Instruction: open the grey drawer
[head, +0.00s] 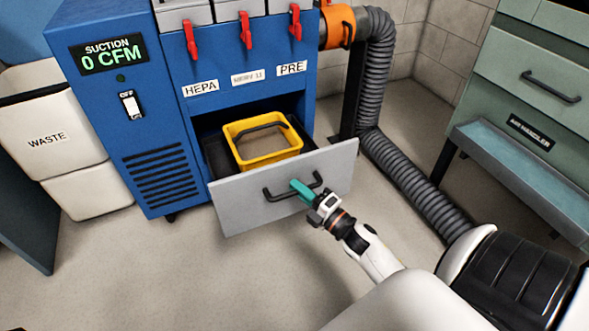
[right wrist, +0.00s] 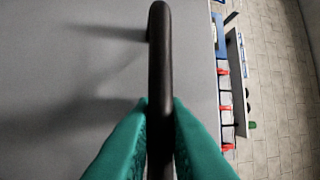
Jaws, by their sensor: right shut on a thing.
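The grey drawer (head: 262,197) at the bottom of the blue suction machine stands pulled out. Its dark interior shows, with a yellow bin (head: 268,157) inside that has a black handle. The drawer's black bar handle (head: 283,194) is on the front face. My right gripper (head: 302,190) has its green fingers shut on that handle. In the right wrist view, the handle (right wrist: 160,60) runs between the two green fingers, with the grey drawer front (right wrist: 70,90) behind it. My left gripper is not in the head view.
The blue machine (head: 160,130) has several red latches and an "0 CFM" display. A grey corrugated hose (head: 373,80) runs down its right side and across the floor. A green cabinet (head: 530,90) stands at right, white waste bins (head: 50,140) at left. Floor before the drawer is clear.

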